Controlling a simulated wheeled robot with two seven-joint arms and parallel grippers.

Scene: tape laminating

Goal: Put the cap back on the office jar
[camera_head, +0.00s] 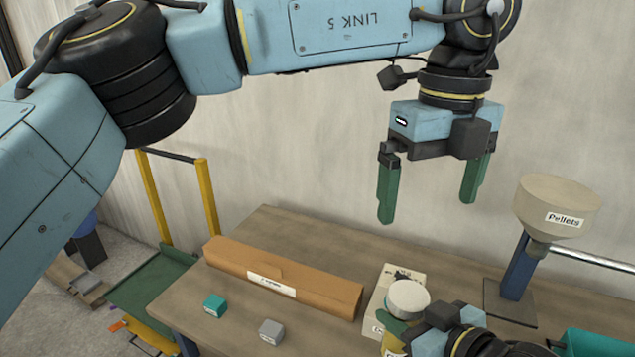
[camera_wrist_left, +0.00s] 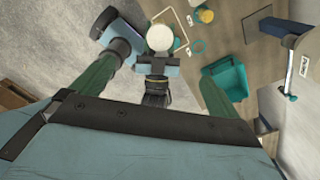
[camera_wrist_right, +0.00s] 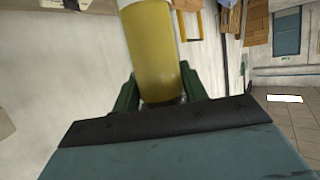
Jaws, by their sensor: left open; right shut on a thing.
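My left gripper (camera_head: 428,205) is open and empty, high above the table. Its green fingers also frame the left wrist view (camera_wrist_left: 157,90). My right gripper (camera_wrist_right: 160,95) is shut on the office jar (camera_wrist_right: 153,52), which has an amber body and a paler band towards its top. In the head view the jar's pale round top (camera_head: 408,296) is seen from above, low and to the right below my left gripper. It also shows in the left wrist view (camera_wrist_left: 160,38). I cannot tell whether this pale top is a cap or the bare jar.
A long brown box (camera_head: 300,278) lies on the table (camera_head: 270,225), with a teal cube (camera_head: 214,305) and a grey cube (camera_head: 271,331) in front. A pellets hopper (camera_head: 556,207) stands right, near a teal bin (camera_head: 600,342). A small yellow thing (camera_wrist_left: 206,16) shows in the left wrist view.

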